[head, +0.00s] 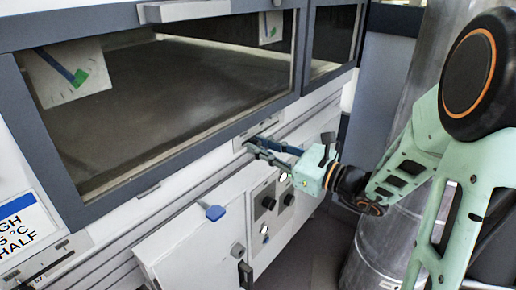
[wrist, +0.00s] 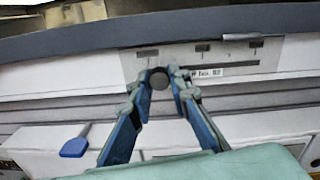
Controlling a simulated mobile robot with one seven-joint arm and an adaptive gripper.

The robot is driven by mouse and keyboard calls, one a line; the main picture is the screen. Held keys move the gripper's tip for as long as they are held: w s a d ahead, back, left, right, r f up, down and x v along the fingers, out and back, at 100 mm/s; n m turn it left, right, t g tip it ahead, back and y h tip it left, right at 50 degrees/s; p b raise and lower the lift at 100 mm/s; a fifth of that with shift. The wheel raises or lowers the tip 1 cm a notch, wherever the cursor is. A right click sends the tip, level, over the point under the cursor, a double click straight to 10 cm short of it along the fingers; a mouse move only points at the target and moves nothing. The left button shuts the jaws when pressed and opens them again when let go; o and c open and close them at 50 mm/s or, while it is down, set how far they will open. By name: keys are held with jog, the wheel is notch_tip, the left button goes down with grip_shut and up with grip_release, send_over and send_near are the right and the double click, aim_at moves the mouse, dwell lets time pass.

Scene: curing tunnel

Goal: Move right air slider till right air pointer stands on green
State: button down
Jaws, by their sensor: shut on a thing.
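The right air slider's round dark knob (wrist: 159,81) sits between my fingertips at the left part of a pale scale plate (wrist: 215,57) with several marks and a small label. My gripper (head: 256,146) is shut on this knob, one finger on each side; it also shows in the wrist view (wrist: 160,84). In the head view the fingers hide the knob. The right air pointer's white card (head: 270,26) shows small behind the oven window, with a green patch (head: 273,32). Its blue pointer is too small to tell whether it stands on green.
A second white card (head: 66,72) with a blue pointer and green patch is behind the window at left. A blue-handled lever (head: 214,212) juts out below my gripper's left. Black knobs (head: 268,203) sit on the lower panel. A metal cylinder (head: 385,240) stands at right.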

jog(key=shift+w+d, duration=0.7)
jog(key=shift+w, duration=0.15)
jog(key=c, duration=1.8)
grip_release()
jog(key=v, duration=1.2)
jog(key=shift+s, duration=0.1)
